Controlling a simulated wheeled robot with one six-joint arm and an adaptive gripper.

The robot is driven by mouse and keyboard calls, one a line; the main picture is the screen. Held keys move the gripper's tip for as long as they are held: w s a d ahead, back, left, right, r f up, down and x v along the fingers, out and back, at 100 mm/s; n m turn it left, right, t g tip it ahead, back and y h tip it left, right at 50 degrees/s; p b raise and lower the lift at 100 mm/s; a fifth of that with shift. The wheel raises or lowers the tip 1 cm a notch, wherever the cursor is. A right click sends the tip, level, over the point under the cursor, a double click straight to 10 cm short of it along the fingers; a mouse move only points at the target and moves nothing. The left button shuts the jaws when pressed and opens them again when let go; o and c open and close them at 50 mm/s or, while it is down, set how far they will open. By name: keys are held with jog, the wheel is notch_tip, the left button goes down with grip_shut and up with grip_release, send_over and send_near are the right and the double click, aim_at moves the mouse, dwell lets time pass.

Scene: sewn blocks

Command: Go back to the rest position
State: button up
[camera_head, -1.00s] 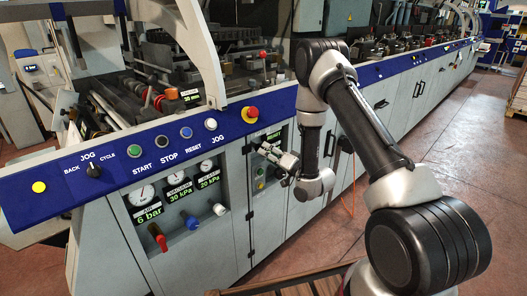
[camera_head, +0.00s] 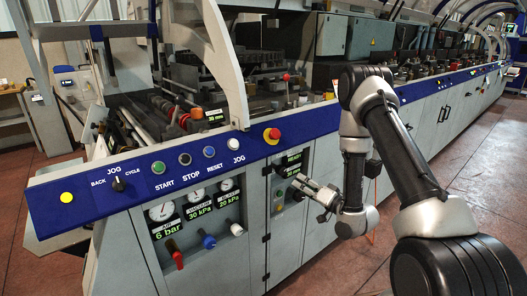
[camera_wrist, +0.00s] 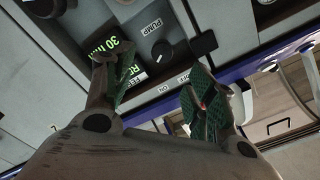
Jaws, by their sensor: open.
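My gripper (camera_head: 303,184) is open and empty in front of the small control panel on the grey machine (camera_head: 330,160). In the wrist view its two green-padded fingers stand apart (camera_wrist: 158,82). Behind them the wrist view shows a black PUMP knob (camera_wrist: 162,50) and a green lit display (camera_wrist: 108,47), tilted in the picture. The left finger overlaps the label under the display. Neither finger visibly holds anything. My arm reaches in from the lower right of the head view, bent at the elbow.
The blue console strip (camera_head: 85,205) carries buttons, a selector and a red emergency stop (camera_head: 272,134) close to my gripper. Gauges (camera_head: 162,212) and coloured valve knobs sit below. The red floor (camera_head: 440,190) right of the machine looks clear.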

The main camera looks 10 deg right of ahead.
jog(key=s+d+f+n+g+h, duration=0.1)
jog(key=s+d+f+g+h, duration=0.1)
jog(key=s+f+g, duration=0.35)
jog(key=s+d+f+n+g+h, duration=0.2)
jog(key=f+g, duration=0.1)
jog(key=f, duration=0.6)
jog(key=s+d+r+g+h, duration=0.2)
jog(key=s+d+g+h, duration=0.1)
jog(key=s+d, duration=0.15)
jog(key=s+d+r+g+h, duration=0.1)
jog(key=s+d+r+g, duration=0.1)
jog(key=s+r, duration=0.6)
jog(key=s+d+r+g+h, duration=0.25)
jog(key=s+r, duration=0.25)
jog(key=r, duration=0.7)
jog(key=s+a+r+t, duration=0.1)
jog(key=s+r, duration=0.2)
jog(key=r, duration=0.3)
jog(key=s+a+r+t+y, duration=0.1)
jog(key=s+r+t, duration=0.1)
jog(key=r, duration=0.5)
jog(key=s+a+r+t, duration=0.1)
jog(key=s+r, duration=0.4)
jog(key=r, duration=0.2)
jog(key=shift+a+r+n+t+y, duration=0.25)
jog(key=shift+a+n+t+y, duration=0.05)
jog(key=shift+t+y, duration=0.1)
